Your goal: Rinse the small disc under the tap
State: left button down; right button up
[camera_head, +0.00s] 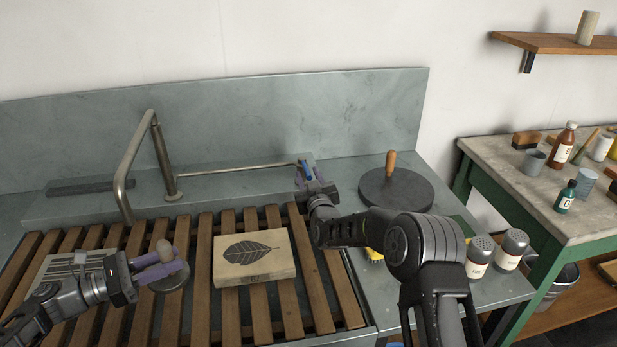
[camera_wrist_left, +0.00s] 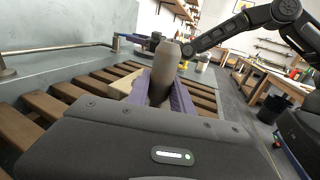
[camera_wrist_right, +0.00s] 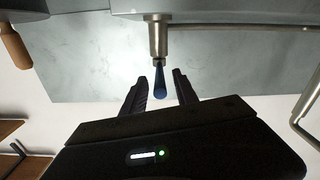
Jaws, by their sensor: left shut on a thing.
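The small dark disc (camera_head: 174,283) with an upright brown handle is over the left part of the slatted rack. My left gripper (camera_head: 165,262) is shut on its handle, which stands between the fingers in the left wrist view (camera_wrist_left: 164,76). I cannot tell whether the disc touches the slats. The bent metal tap spout (camera_head: 128,160) stands behind and left of it. A thin pipe runs right to a blue lever (camera_head: 308,168). My right gripper (camera_head: 314,184) is at that lever; in the right wrist view its open fingers are either side of the blue lever (camera_wrist_right: 160,82). No water shows.
A stone block with a leaf print (camera_head: 254,272) lies on the slatted rack (camera_head: 204,268), right of the small disc. A large dark disc with a wooden handle (camera_head: 395,192) rests on the right ledge. Two shakers (camera_head: 511,248) stand at the front right, beside my right arm.

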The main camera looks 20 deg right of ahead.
jog(key=shift+c, duration=0.5)
grip_shut()
dwell(0.9)
